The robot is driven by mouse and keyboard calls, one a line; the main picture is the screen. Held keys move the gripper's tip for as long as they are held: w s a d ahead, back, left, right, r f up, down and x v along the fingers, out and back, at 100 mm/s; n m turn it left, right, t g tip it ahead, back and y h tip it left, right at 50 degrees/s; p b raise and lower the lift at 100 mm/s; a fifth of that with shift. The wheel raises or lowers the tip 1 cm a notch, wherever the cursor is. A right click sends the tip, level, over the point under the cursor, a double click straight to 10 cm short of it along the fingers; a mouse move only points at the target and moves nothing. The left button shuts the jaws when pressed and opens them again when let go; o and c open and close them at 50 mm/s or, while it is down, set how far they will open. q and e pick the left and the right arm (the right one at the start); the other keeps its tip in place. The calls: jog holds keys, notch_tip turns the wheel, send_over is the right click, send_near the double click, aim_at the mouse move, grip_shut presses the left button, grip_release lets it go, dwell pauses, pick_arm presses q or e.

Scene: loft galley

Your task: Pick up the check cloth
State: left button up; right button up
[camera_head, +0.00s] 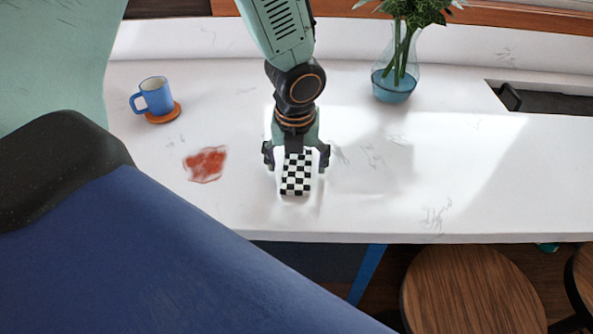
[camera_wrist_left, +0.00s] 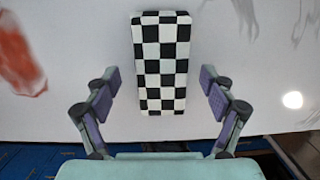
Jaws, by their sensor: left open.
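The check cloth (camera_head: 297,175) is a small folded block in black and white squares, lying on the white counter near its front edge. It also shows in the left wrist view (camera_wrist_left: 161,62), upright in the picture between the finger lines. My left gripper (camera_head: 297,160) is above the cloth with its fingers apart, one on each side. In the left wrist view the open fingers (camera_wrist_left: 160,90) stand clear of the cloth, with a gap on both sides. My right gripper is not in view.
A red stain (camera_head: 206,164) lies on the counter (camera_head: 240,215) left of the cloth. A blue mug (camera_head: 154,96) stands on an orange coaster (camera_head: 163,116) further back. A glass vase (camera_head: 394,84) with greenery stands back right. A wooden stool (camera_head: 470,290) is below the front edge.

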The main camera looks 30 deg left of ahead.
aim_at(296, 167)
pick_arm(q)
jog(key=shift+s+r, duration=0.1)
jog(key=shift+c, duration=0.6)
jog(key=shift+w+a+f, duration=0.1)
jog(key=shift+w+f, duration=0.1)
jog(key=shift+w, duration=0.2)
jog(key=c, duration=0.5)
jog(key=shift+s+r, duration=0.2)
jog(key=shift+s, duration=0.15)
jog(key=c, duration=0.6)
jog(key=shift+w+f, duration=0.1)
jog(key=shift+w, duration=0.15)
jog(key=shift+w+r, duration=0.1)
jog(key=shift+r, duration=0.2)
notch_tip(296, 167, up, 9)
jog(key=p, duration=0.3)
jog(key=shift+r, duration=0.2)
jog(key=o, duration=0.6)
jog(key=shift+s, duration=0.3)
jog(key=c, duration=0.4)
jog(key=shift+w, duration=0.15)
jog(key=shift+c, duration=0.4)
jog(key=shift+f, duration=0.1)
